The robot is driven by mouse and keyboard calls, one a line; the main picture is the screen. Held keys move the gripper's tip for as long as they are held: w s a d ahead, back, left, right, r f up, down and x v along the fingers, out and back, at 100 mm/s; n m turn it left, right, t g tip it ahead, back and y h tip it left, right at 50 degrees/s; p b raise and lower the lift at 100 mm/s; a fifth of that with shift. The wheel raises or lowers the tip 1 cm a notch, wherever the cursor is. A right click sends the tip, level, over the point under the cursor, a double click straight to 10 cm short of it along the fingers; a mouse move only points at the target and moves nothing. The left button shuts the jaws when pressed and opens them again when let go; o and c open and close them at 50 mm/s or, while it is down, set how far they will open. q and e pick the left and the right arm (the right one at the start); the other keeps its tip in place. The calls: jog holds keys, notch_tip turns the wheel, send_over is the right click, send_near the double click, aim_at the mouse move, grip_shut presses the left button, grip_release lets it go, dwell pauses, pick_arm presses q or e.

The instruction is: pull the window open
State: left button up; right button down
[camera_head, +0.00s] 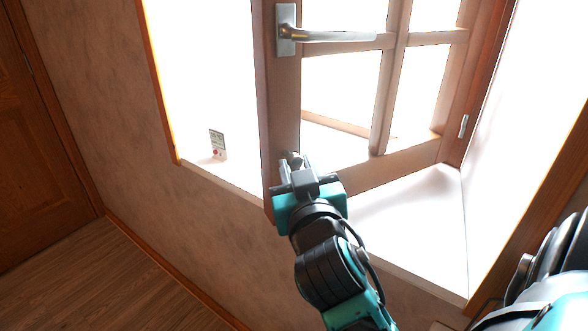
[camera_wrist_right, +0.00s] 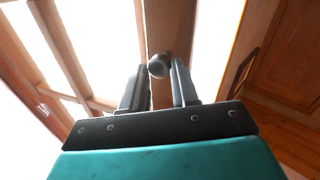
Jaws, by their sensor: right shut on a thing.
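The window (camera_head: 286,110) is a wooden sash with several glass panes. It stands swung inward, with its free edge on the left and its hinge side on the right. A silver lever handle (camera_head: 330,36) is on its upper left stile. My right gripper (camera_head: 296,168) is at the lower part of this stile, its fingers closed around a small grey knob (camera_head: 293,158). In the right wrist view the round dark knob (camera_wrist_right: 160,66) sits between the fingertips, with the stile behind it. My left gripper is not in view.
A white sill (camera_head: 420,215) runs below the window. A small card (camera_head: 217,145) stands on the sill to the left. A wooden door (camera_head: 35,150) is at the far left, with clear wooden floor (camera_head: 110,285) before it.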

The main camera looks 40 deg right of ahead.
jog(key=shift+s+d+r, duration=0.1)
jog(key=shift+d+r, duration=0.05)
jog(key=shift+d, duration=0.25)
jog(key=c, duration=1.3)
grip_release()
jog(key=o, duration=0.4)
jog(key=shift+d, duration=0.15)
